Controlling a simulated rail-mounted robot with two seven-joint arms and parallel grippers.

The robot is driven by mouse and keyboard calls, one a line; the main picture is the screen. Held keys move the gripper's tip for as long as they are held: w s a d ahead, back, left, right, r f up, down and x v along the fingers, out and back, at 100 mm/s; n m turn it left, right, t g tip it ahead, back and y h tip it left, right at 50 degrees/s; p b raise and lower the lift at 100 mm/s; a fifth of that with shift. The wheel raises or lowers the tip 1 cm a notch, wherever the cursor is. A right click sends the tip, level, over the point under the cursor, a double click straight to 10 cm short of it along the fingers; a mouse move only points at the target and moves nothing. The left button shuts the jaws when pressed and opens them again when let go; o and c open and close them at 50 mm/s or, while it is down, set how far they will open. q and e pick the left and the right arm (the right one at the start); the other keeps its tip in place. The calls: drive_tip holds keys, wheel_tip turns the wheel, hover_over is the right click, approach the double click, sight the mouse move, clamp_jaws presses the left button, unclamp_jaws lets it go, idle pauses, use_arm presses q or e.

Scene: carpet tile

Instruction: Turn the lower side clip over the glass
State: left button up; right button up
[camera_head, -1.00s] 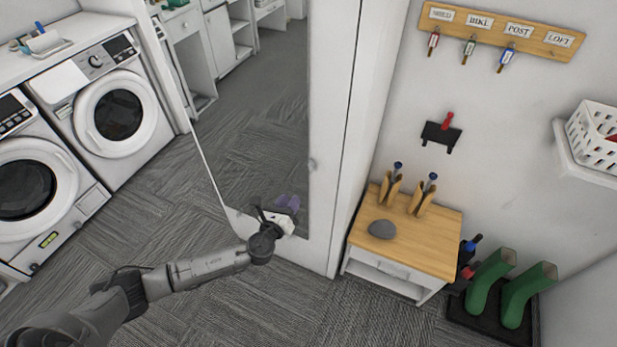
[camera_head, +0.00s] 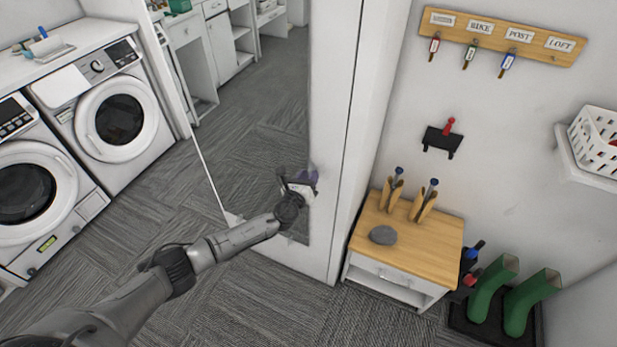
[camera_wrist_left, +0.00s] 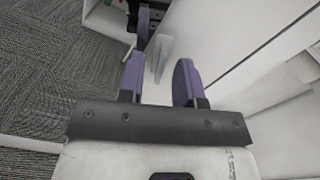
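The tall mirror glass (camera_head: 255,110) stands in a white panel and reflects carpet and cabinets. My left gripper (camera_head: 308,177) is at the lower right edge of the glass, its purple fingers by the white frame. In the left wrist view my left gripper (camera_wrist_left: 158,70) is open, its two purple fingers apart. A pale, thin tab (camera_wrist_left: 161,52), likely the lower side clip, shows between and just beyond them; I cannot tell whether it touches a finger. In the head view the gripper hides the clip. My right gripper is not in view.
A wooden-topped cabinet (camera_head: 436,243) with a grey stone (camera_head: 382,235) stands right of the mirror panel. Green boots (camera_head: 525,305) stand on a dark tray farther right. Washing machines (camera_head: 115,120) line the left. The carpet (camera_head: 235,310) in front is clear.

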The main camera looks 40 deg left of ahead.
use_arm(q)
drive_tip(key=shift+w, duration=0.1)
drive_tip(key=shift+c, duration=0.3)
clamp_jaws()
drive_tip(key=n+b, duration=0.6)
drive_tip(key=n, duration=0.8)
drive_tip(key=shift+a, duration=0.1)
idle(0.4)
drive_tip(key=shift+b, duration=0.3)
drive_tip(key=shift+f, duration=0.1)
